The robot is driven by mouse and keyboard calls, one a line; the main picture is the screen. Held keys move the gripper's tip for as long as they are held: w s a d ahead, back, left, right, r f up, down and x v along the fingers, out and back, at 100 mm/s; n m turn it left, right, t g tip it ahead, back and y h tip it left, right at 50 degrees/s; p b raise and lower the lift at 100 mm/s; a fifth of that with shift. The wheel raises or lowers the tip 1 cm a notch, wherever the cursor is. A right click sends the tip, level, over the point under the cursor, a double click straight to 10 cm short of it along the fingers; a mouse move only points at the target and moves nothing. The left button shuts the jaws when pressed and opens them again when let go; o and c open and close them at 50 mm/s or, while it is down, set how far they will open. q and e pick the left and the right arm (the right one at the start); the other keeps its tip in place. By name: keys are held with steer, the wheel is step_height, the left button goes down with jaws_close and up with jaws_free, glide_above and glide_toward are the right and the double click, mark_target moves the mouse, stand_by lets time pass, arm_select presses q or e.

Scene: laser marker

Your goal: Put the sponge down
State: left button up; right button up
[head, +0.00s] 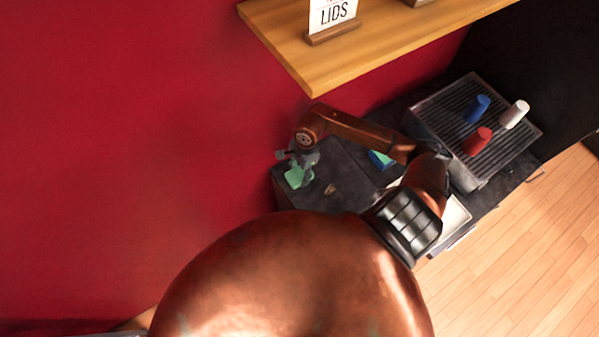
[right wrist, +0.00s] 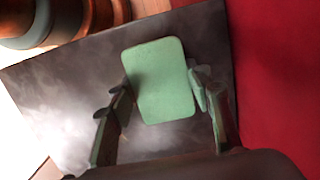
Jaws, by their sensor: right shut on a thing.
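The sponge (right wrist: 160,82) is a flat, pale green block with rounded corners. My right gripper (right wrist: 160,90) is shut on it, with one finger at each side edge in the right wrist view. In the head view the sponge (head: 297,176) hangs below my right gripper (head: 300,160), over the left end of the dark counter (head: 335,190). I cannot tell whether the sponge touches the counter. My left gripper is not in view.
A grey ridged rack (head: 455,130) holds a blue cup (head: 477,108), a red cup (head: 477,141) and a white cup (head: 514,114). A blue-green item (head: 380,159) lies partly behind my arm. A wooden shelf (head: 390,35) with a LIDS sign (head: 333,14) hangs above. A red wall (head: 130,120) borders the counter.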

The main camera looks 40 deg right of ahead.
steer(key=shift+f, duration=0.2)
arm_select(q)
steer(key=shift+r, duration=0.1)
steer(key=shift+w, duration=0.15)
arm_select(e)
steer(key=shift+f, duration=0.1)
steer(key=shift+f, duration=0.1)
steer(key=o, duration=1.1)
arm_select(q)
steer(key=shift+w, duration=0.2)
